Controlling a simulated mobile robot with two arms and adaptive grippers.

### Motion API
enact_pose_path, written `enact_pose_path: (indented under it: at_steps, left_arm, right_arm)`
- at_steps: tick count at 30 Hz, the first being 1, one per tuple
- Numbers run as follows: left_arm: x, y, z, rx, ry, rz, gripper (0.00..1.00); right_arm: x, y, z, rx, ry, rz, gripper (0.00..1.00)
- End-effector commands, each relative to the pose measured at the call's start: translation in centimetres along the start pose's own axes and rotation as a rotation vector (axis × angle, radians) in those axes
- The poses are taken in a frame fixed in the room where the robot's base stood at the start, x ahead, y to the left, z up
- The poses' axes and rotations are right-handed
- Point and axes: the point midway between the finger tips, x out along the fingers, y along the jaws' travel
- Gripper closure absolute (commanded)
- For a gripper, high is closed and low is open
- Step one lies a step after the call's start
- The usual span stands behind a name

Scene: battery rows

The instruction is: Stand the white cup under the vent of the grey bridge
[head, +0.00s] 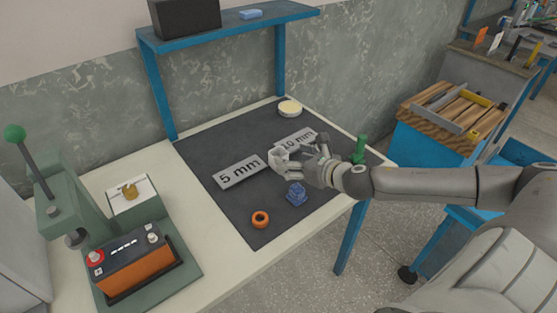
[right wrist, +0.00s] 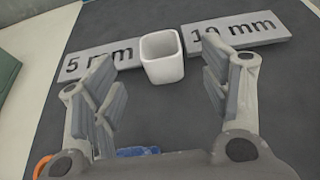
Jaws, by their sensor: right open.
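The white cup (right wrist: 163,62) is a small, squarish, open-topped cup, upright on the dark mat. In the right wrist view it is beyond my open, empty right gripper (right wrist: 160,88), centred between the fingers with space on both sides. In the head view the right gripper (head: 290,160) is low over the mat and the cup (head: 277,158) shows at its fingertips, partly covered. I cannot make out a grey bridge with a vent. Two grey plates lie near the cup, marked "5 mm" (head: 240,173) and "10 mm" (head: 308,135). My left gripper is out of view.
The dark mat (head: 222,145) also holds a blue part (head: 297,194), an orange ring (head: 260,219), a green piece (head: 360,148) and a round cream-topped dish (head: 290,108). A blue shelf (head: 235,27) stands over the back. A green press with a battery (head: 132,262) is at left.

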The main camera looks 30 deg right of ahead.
Motion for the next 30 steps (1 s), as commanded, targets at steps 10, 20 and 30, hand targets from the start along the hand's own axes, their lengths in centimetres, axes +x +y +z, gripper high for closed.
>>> enact_pose_path:
  at_steps: [10, 20, 30]
  left_arm:
    - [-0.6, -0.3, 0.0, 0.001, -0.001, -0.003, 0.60]
    - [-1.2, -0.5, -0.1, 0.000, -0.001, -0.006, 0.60]
    - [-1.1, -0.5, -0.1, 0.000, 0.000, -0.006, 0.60]
  right_arm:
    - [2.1, 0.1, 0.1, 0.004, -0.002, 0.002, 0.30]
    - [5.5, 0.0, -0.1, 0.000, 0.000, 0.003, 0.30]
    - [5.7, 0.0, -0.2, -0.001, 0.001, 0.002, 0.39]
